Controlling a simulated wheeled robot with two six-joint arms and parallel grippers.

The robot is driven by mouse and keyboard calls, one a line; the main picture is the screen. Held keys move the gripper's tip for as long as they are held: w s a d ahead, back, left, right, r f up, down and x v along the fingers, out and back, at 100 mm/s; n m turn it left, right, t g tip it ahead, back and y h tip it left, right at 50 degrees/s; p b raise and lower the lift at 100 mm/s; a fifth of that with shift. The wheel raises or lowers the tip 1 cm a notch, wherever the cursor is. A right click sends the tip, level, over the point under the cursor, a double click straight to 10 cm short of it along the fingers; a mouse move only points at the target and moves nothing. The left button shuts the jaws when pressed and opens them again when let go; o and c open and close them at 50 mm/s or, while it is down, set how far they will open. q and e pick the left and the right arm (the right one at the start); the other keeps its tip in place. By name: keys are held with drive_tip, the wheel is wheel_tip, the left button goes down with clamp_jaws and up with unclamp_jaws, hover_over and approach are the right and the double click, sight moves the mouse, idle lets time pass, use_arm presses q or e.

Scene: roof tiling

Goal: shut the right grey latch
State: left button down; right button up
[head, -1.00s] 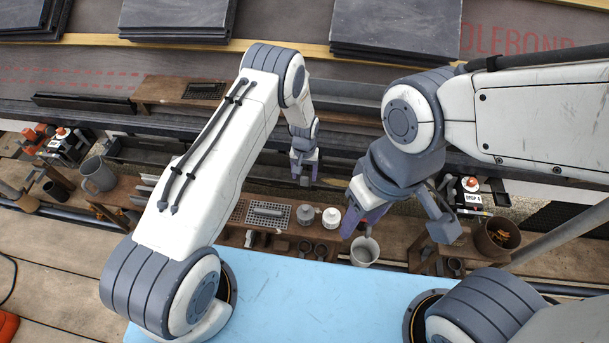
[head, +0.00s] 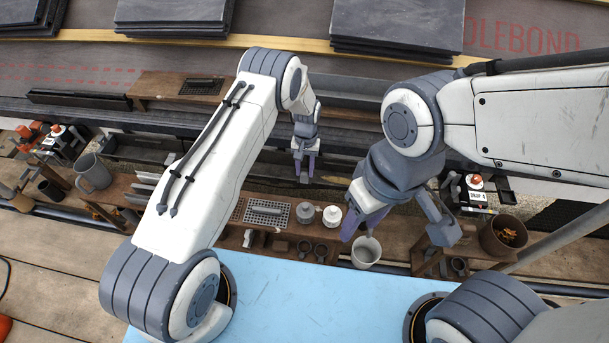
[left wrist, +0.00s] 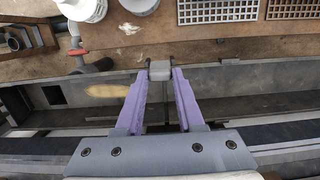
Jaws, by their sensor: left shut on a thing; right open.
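A grey latch piece (left wrist: 160,70) sits between the purple fingertips of my left gripper (left wrist: 160,78) in the left wrist view, and the fingers are closed on it. Thin dark rods run beside and below it, over the gutter. In the head view my left gripper (head: 304,172) points down at the gutter edge beyond the bench. The latch is too small there to make out. My right gripper (head: 362,222) is open and empty, above a light grey cup (head: 366,252). I cannot tell from these views whether the latch is shut.
A brown bucket (head: 503,236) stands at the right. Slate stacks (head: 397,27) lie on the roof. The gutter (left wrist: 270,78) runs across under my left gripper.

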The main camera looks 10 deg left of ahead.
use_arm(q)
drive_tip(key=g+b, duration=0.1)
drive_tip(key=b, duration=0.3)
drive_tip(key=w+g+b, duration=0.1)
drive_tip(key=b, duration=0.3)
drive_tip(key=w+g+b, duration=0.1)
drive_tip(key=g+b, duration=0.1)
drive_tip(key=b, duration=0.3)
drive_tip(key=shift+w+f, duration=0.15)
drive_tip(key=shift+f, duration=0.25)
drive_tip(key=c, duration=0.5)
unclamp_jaws()
drive_tip(key=shift+r, duration=0.1)
